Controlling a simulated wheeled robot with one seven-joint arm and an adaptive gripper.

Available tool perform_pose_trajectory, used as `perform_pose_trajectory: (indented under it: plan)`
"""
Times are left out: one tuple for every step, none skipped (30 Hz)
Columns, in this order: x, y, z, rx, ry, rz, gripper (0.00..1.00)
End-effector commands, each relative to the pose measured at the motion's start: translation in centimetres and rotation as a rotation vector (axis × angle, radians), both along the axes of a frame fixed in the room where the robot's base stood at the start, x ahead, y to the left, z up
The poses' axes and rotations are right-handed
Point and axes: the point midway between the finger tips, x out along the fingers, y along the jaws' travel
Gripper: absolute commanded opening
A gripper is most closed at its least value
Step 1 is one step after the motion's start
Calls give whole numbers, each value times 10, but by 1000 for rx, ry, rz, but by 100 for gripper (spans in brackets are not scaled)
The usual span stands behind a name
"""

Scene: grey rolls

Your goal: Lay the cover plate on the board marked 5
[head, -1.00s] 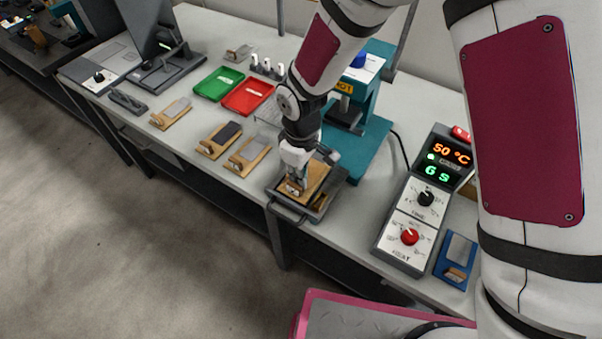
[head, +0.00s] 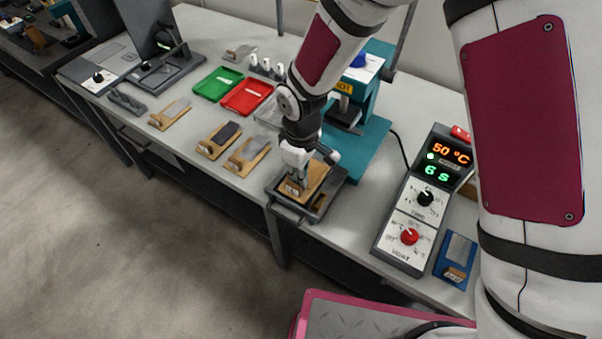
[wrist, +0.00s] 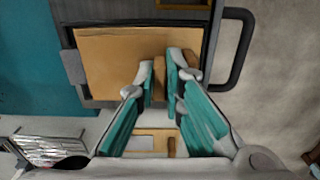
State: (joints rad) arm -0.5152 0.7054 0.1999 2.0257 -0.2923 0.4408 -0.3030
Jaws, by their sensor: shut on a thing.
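My gripper (wrist: 161,82) is shut on a small wooden block (wrist: 159,70) at the end of a tan board (wrist: 120,62). This board (head: 317,174) lies in or just above a dark tray (head: 341,184) with a bar handle, at the front edge of the bench. I cannot tell whether it touches the tray floor. Three more boards lie to the left: one with a dark top (head: 224,134), two with grey tops (head: 249,150) (head: 176,108). I cannot read a 5 on any board. A clear or wire-like plate (head: 266,114), perhaps the cover plate, is partly hidden behind my arm.
A teal press (head: 372,105) stands behind the tray. A control box (head: 411,222) reading 50 °C and 6 s is at right, with a blue holder (head: 455,262) beside it. Green (head: 211,84) and red (head: 240,98) trays lie behind the boards.

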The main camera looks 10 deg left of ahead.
Motion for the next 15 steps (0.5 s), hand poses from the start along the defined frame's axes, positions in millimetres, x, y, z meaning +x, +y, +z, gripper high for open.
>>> perform_pose_trajectory:
  plan:
    - [0, 0, 0, 0, 0, 0, 0]
    - [0, 0, 0, 0, 0, 0, 0]
    - [0, 0, 0, 0, 0, 0, 0]
    - [0, 0, -1, 0, 0, 0, 0]
    - [0, 0, -1, 0, 0, 0, 0]
    - [0, 0, -2, 0, 0, 0, 0]
    - [0, 0, -3, 0, 0, 0, 0]
    - [0, 0, -4, 0, 0, 0, 0]
    - [0, 0, -5, 0, 0, 0, 0]
    - [0, 0, -6, -1, 0, 0, 0]
    - [0, 0, -7, -1, 1, 1, 0]
    - [0, 0, -8, -1, 1, 1, 0]
    - [0, 0, -8, -1, 1, 1, 0]
    - [0, 0, -9, -1, 1, 1, 0]
    - [0, 0, -8, -1, 1, 0, 18]
